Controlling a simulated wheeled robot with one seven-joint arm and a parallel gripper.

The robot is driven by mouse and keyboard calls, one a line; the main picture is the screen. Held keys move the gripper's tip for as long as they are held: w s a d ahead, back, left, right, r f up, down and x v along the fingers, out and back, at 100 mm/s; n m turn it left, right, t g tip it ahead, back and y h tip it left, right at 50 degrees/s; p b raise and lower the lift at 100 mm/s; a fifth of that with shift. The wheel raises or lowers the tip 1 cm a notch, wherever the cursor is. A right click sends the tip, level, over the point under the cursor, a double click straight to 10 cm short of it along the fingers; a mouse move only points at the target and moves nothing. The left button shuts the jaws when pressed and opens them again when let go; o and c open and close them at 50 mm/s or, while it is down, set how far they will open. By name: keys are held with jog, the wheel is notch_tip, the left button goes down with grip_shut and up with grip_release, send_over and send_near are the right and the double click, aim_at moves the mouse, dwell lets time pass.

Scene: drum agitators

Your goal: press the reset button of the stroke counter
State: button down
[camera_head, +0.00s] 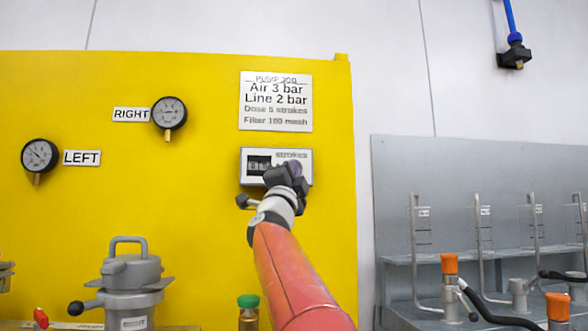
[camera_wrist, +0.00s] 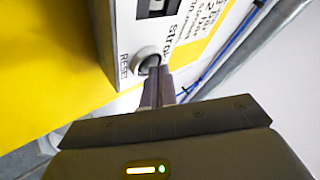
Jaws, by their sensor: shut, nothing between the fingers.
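The stroke counter (camera_head: 247,168) is a light grey box labelled "strokes" on the yellow panel, below the white notice; my gripper partly covers it in the head view. In the wrist view its face (camera_wrist: 125,45) shows at the top, with the round grey reset button (camera_wrist: 146,59) beside the word RESET. My gripper (camera_wrist: 158,72) is shut and empty. Its fingertips are at the button's edge and overlap it in the wrist view; I cannot tell whether they touch or press it. In the head view my gripper (camera_head: 290,170) hides the button.
Two gauges, RIGHT (camera_head: 169,113) and LEFT (camera_head: 39,155), are on the yellow panel (camera_head: 200,215). A grey lidded pump body (camera_head: 132,280) stands below. A grey rack with metal agitators (camera_head: 480,240) is at the right. A blue hose (camera_head: 510,18) hangs at the upper right.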

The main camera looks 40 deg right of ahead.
jog(key=shift+w+d, duration=0.15)
jog(key=shift+w, duration=0.05)
dwell(0.3)
jog(key=shift+s, duration=0.1)
jog(key=shift+s+a+b, duration=0.4)
jog(key=shift+s+a, duration=0.05)
jog(key=shift+s, duration=0.15)
jog(key=shift+s+a+b, duration=0.35)
jog(key=shift+s+a, duration=0.1)
jog(key=shift+s, duration=0.25)
jog(key=shift+s+a+b, duration=0.35)
jog(key=shift+s+a, duration=0.1)
jog(key=shift+s, duration=0.3)
jog(key=shift+s+a+b, duration=0.35)
jog(key=shift+s+a, duration=0.1)
jog(key=shift+s, duration=0.25)
jog(key=shift+s, duration=0.1)
